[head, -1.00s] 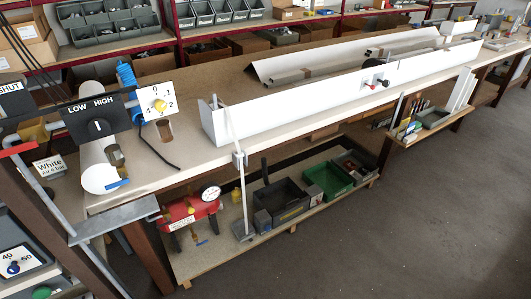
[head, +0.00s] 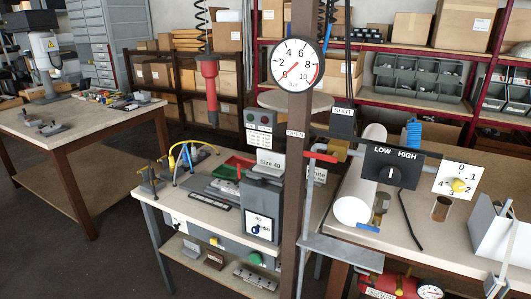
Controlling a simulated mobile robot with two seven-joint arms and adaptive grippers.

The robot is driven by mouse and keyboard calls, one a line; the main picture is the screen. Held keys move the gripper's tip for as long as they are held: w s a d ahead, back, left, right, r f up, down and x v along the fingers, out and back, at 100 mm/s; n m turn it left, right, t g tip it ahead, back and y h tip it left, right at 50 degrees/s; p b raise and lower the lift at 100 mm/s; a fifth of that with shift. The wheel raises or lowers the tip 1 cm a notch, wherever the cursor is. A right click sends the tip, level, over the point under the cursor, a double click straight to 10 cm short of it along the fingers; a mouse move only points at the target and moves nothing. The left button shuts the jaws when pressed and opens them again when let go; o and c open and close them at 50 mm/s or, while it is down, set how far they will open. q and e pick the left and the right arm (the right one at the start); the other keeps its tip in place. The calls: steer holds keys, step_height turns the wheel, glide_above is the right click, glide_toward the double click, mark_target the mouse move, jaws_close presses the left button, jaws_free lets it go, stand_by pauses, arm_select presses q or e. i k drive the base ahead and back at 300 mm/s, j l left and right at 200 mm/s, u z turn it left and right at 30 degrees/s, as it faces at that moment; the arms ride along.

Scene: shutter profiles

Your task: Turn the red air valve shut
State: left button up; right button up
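The red air valve handle (head: 321,157) shows right of centre in the head view, beside a brown post. It is a red bar lying crosswise, its left end toward the OPEN sign (head: 296,133) on the post. The brass-coloured valve body (head: 339,148) sits behind its right end. The SHUT sign (head: 342,112) hangs above the valve body. A round pressure gauge (head: 298,65) is on the post above; its needle seems to point to the lower left. Neither of my grippers is in view.
The post (head: 290,195) stands directly left of the handle. A LOW/HIGH switch box (head: 394,168) and a white roll (head: 360,190) are to the right. A grey bracket (head: 360,248) juts out below. A side bench (head: 210,205) is on the left.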

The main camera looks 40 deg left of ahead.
mark_target(333, 158)
steer(key=u, duration=0.85)
